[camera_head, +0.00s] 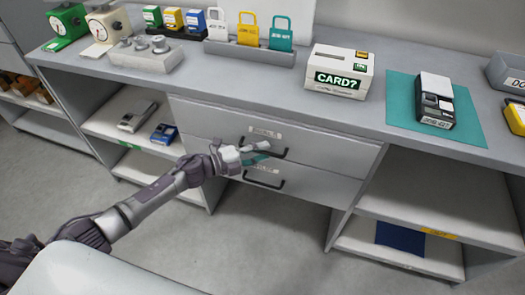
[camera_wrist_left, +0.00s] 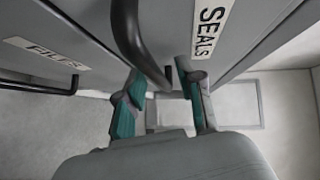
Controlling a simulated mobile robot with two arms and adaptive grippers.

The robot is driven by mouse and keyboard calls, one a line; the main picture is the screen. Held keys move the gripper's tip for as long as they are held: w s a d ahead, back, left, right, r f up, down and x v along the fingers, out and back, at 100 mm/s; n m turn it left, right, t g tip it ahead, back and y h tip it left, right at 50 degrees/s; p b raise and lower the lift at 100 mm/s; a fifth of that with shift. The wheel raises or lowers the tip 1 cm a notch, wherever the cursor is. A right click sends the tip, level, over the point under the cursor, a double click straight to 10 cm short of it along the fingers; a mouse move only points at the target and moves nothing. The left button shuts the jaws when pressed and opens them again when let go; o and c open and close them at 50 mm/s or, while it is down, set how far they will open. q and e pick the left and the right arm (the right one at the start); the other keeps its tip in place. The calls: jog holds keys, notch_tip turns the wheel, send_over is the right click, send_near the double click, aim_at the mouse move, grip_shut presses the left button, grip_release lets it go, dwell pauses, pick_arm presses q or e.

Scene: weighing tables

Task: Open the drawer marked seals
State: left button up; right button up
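The drawer marked SEALS is the upper drawer (camera_head: 330,150) under the counter, and its front looks flush and shut. Its label (camera_wrist_left: 210,28) reads SEALS in the left wrist view. Its black bar handle (camera_wrist_left: 130,35) runs down toward the space between my fingers. My left gripper (camera_head: 256,153) is at this handle in the head view. In the left wrist view the left gripper (camera_wrist_left: 165,108) has its teal-padded fingers apart, one on each side of the handle's line. I cannot tell whether they touch it. My right gripper is in neither view.
A lower drawer (camera_head: 315,190) with its own black handle (camera_wrist_left: 35,87) and a label sits just below. Open shelves flank the drawers. The counter above holds a CARD? box (camera_head: 340,72), padlock-shaped items and scales. The floor in front is clear.

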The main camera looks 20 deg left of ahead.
pick_arm(q)
jog(key=shift+w+d, duration=0.25)
jog(key=shift+d, duration=0.05)
grip_shut()
dwell(0.3)
